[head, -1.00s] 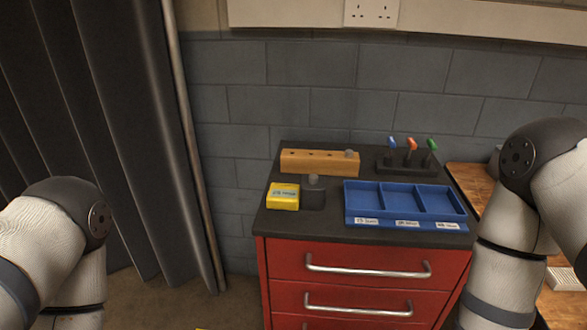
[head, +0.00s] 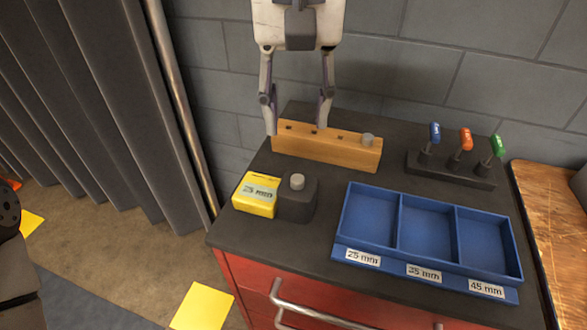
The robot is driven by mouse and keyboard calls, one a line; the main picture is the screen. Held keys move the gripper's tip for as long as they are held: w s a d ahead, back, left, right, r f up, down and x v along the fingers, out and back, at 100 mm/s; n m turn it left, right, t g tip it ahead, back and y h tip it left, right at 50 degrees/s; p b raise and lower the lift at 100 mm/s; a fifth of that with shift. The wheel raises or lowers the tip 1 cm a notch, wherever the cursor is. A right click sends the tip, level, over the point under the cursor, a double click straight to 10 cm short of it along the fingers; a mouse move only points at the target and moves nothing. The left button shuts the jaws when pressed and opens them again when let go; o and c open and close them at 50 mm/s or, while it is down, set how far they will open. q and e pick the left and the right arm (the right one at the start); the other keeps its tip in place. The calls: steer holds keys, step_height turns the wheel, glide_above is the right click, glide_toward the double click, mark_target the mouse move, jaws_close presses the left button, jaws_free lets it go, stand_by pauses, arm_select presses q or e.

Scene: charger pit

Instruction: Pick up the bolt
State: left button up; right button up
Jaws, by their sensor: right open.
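A grey bolt head (head: 367,138) stands up from the right end of the wooden block (head: 325,152), which has several dark holes along its top. Another grey round head (head: 297,181) stands up from a small dark block (head: 297,202) in front. The shafts of both are hidden. My right gripper (head: 296,128) reaches down from the top, fingers apart and empty. Its tips appear over the left part of the wooden block, left of the bolt head there; their exact height is unclear. My left gripper is out of view.
A yellow box (head: 256,194) labelled 25 mm sits beside the dark block. A blue tray (head: 343,244) has three empty compartments labelled 25, 35 and 45 mm. A dark rack (head: 450,172) holds blue, orange and green handled tools. All stand on the red cabinet's dark top (head: 245,234).

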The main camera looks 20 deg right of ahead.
mark_target(298, 178)
steer(key=f+b, duration=0.1)
steer(key=f, duration=1)
steer(key=shift+s+f, duration=0.1)
steer(key=shift+s, duration=0.1)
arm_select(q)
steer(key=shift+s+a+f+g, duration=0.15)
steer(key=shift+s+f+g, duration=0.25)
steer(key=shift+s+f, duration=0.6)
arm_select(e)
steer(key=shift+c, duration=0.6)
jaws_close()
